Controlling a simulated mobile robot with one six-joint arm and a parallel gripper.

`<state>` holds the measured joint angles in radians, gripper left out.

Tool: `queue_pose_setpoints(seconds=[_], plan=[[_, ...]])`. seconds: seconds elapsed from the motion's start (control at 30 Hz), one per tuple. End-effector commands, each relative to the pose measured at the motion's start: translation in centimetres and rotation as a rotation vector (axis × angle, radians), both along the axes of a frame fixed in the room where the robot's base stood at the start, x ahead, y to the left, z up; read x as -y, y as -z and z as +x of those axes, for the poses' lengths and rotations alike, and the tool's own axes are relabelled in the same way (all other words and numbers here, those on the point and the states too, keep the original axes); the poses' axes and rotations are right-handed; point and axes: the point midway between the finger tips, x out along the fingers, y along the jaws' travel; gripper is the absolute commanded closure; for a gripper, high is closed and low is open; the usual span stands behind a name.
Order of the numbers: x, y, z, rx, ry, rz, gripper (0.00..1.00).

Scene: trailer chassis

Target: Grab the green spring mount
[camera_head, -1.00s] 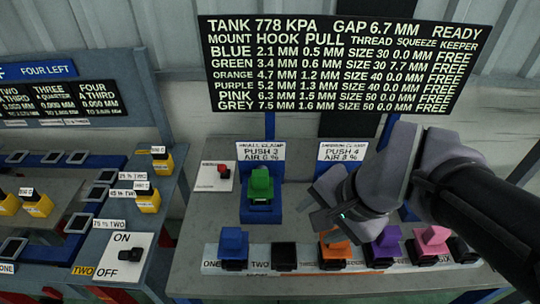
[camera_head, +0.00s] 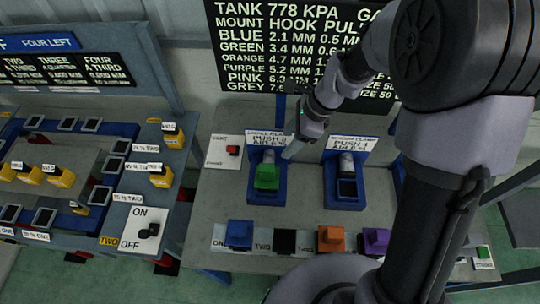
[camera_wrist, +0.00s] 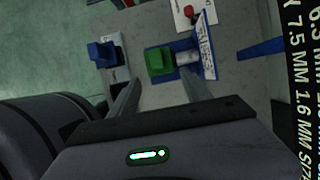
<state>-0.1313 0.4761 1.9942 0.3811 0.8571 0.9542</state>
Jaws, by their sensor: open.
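The green spring mount (camera_head: 266,177) sits in a blue clamp (camera_head: 266,196) under a small sign on the grey bench. In the wrist view the green mount (camera_wrist: 158,61) lies just beyond my fingertips, between their lines. My gripper (camera_head: 291,152) is above and to the right of the mount in the head view, pointing down, and apart from it. In the wrist view my gripper (camera_wrist: 161,84) has its two fingers spread with nothing between them.
A second blue clamp (camera_head: 346,190) stands to the right. Blue (camera_head: 239,234), black (camera_head: 285,241), orange (camera_head: 331,239) and purple (camera_head: 376,241) mounts line the front edge. A red button (camera_head: 232,150) is left of the clamp. The sign board (camera_head: 290,50) hangs behind.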

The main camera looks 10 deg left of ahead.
Motion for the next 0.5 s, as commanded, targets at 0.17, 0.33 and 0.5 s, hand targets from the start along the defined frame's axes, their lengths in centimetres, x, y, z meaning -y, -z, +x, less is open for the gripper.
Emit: queue_pose_setpoints(seconds=[0.17, 0.33, 0.5], plan=[[-2.1, 5.5, -0.3, -0.005, -0.003, -0.001, 0.44], [-3.6, 9.1, -0.4, -0.003, -0.002, -0.001, 0.44], [-4.4, 11.0, -0.4, -0.002, -0.003, -0.001, 0.44]])
